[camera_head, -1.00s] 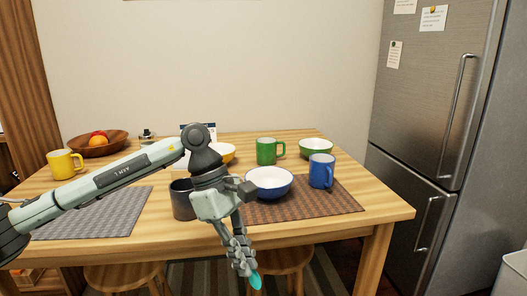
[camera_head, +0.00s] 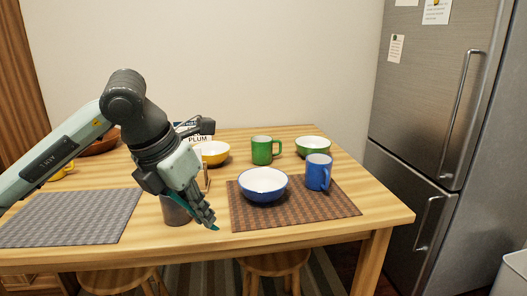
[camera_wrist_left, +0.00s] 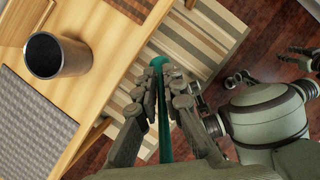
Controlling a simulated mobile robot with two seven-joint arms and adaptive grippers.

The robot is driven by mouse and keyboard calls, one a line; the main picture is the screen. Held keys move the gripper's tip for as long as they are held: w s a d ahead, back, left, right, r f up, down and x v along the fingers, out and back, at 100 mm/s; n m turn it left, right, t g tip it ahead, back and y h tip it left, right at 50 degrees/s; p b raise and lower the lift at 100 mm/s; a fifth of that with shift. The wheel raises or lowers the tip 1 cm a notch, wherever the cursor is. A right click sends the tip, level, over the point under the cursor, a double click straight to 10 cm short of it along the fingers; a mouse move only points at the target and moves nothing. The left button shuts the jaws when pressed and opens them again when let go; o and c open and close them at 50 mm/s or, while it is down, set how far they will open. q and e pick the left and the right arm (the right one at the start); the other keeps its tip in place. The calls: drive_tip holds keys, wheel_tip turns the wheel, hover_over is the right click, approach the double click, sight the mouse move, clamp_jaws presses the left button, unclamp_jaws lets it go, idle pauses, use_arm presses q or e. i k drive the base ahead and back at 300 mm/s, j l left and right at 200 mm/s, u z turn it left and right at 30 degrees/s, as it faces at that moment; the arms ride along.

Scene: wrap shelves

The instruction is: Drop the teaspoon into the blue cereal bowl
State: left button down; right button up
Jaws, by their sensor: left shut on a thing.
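The teal teaspoon is held in my left gripper (camera_head: 205,214); its teal tip (camera_head: 213,228) sticks out below the fingers in the head view. In the left wrist view the teaspoon (camera_wrist_left: 163,115) runs between the two shut fingers (camera_wrist_left: 165,85). The blue cereal bowl (camera_head: 263,195), white inside, stands upright on the brown placemat (camera_head: 295,213). My left gripper is left of the bowl and nearer the table's front edge, apart from it. The bowl's inside looks empty.
A dark cup (camera_head: 176,212) stands behind and left of my left gripper. A blue mug (camera_head: 318,174) stands right beside the bowl. Behind are a green mug (camera_head: 262,151), a green bowl (camera_head: 312,148) and a yellow bowl (camera_head: 214,155). A grey placemat (camera_head: 75,218) lies at left.

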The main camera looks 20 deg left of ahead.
sight(254, 203)
drive_tip(key=i, duration=0.85)
